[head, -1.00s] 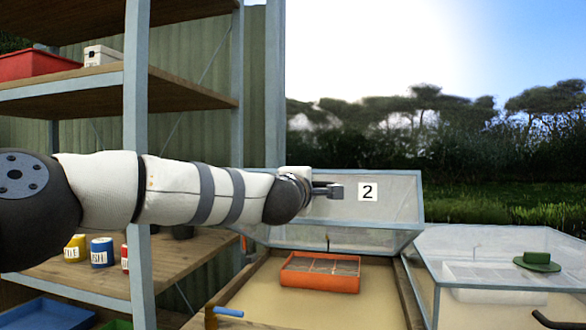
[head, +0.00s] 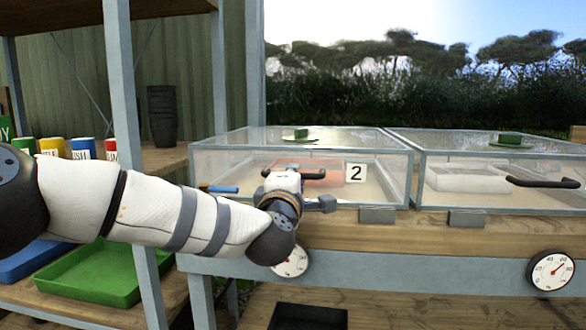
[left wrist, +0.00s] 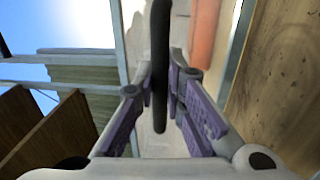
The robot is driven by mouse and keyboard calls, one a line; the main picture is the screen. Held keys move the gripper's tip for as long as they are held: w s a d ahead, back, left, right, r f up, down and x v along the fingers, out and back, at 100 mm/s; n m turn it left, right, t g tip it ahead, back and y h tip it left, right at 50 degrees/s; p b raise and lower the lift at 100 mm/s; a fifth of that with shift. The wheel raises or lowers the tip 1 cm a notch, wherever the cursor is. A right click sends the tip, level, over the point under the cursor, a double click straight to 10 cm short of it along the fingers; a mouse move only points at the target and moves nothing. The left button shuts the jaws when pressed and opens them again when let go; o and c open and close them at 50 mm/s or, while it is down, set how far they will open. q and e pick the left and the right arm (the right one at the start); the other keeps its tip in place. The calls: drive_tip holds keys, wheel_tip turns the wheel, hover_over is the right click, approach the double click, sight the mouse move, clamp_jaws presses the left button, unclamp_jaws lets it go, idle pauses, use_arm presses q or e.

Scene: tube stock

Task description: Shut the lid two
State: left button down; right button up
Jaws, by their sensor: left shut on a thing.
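Lid two (head: 230,165) is a clear pane lid in a grey frame with a white "2" label (head: 356,173). It lies down over the left box, about level with the lid beside it. Its dark bar handle (head: 325,176) is at the front. My left gripper (left wrist: 162,85) is shut on this handle (left wrist: 160,40), which runs between the two fingers in the left wrist view. In the head view my left wrist covers part of the front edge and the fingertips are hard to make out. My right gripper is out of view.
A second lidded box (head: 480,165) with its own dark handle (head: 543,183) stands to the right. An orange tray (head: 325,170) shows under lid two. A shelf post (head: 122,90) stands at the left, with a green tray (head: 95,275) low down. Dials hang below the front.

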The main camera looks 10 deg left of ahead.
use_arm(q)
drive_tip(key=shift+f, duration=0.65)
drive_tip(key=c, duration=1.9)
unclamp_jaws()
drive_tip(key=shift+f, duration=0.1)
